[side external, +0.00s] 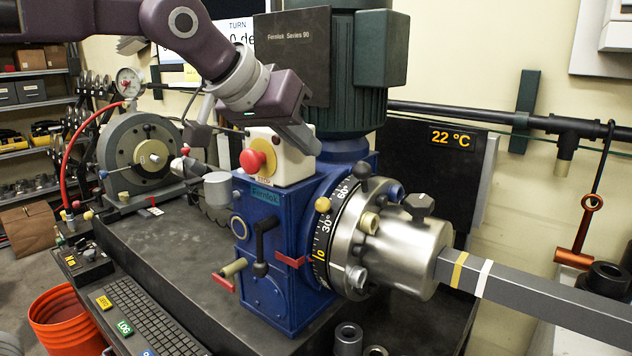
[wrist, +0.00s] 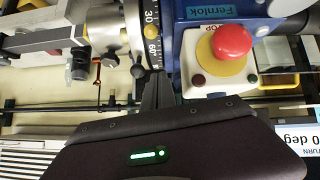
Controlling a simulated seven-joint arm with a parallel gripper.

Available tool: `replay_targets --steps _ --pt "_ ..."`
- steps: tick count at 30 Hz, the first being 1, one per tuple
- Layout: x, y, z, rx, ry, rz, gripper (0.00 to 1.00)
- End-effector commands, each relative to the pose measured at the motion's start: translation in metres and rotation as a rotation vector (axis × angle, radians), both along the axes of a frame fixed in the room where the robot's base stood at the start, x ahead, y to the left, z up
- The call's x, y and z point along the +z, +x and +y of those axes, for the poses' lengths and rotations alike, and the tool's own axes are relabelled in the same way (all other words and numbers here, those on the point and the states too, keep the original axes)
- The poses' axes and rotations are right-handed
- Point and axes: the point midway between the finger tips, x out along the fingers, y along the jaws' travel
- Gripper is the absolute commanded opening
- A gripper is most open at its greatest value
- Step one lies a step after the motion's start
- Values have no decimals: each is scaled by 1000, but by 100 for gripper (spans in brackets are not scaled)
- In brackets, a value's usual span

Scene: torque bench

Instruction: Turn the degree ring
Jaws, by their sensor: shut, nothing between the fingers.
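Marks 10, 30 and 60 can be read, and a red pointer (side external: 292,260) lies beside the 10. The ring also shows at the top of the wrist view (wrist: 152,30), with 30 and 60 legible. A dark ball knob (side external: 361,171) stands by the ring's upper side. My gripper (side external: 314,148) is shut and empty, above the blue housing near the ring's top. In the wrist view its fingertips (wrist: 157,76) appear close to the ring and the dark ball knob (wrist: 137,71); contact cannot be told.
A grey bar (side external: 540,300) extends right from the silver hub (side external: 410,250). A display (side external: 234,38) behind my arm is partly hidden. A keyboard (side external: 150,318) lies front left.

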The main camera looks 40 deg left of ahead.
Motion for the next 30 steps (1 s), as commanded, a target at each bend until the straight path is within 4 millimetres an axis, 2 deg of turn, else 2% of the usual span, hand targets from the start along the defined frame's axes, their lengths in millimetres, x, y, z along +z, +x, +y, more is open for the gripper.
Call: replay_targets --steps 6,12,15,26,30 --pt "-33 36 -2 0 2 6 0" --pt "-58 20 -7 -2 3 4 0" --pt "-64 17 -8 -3 3 3 0" --pt "-66 16 -8 -2 3 3 0" --pt "-76 9 -9 -4 5 4 0"
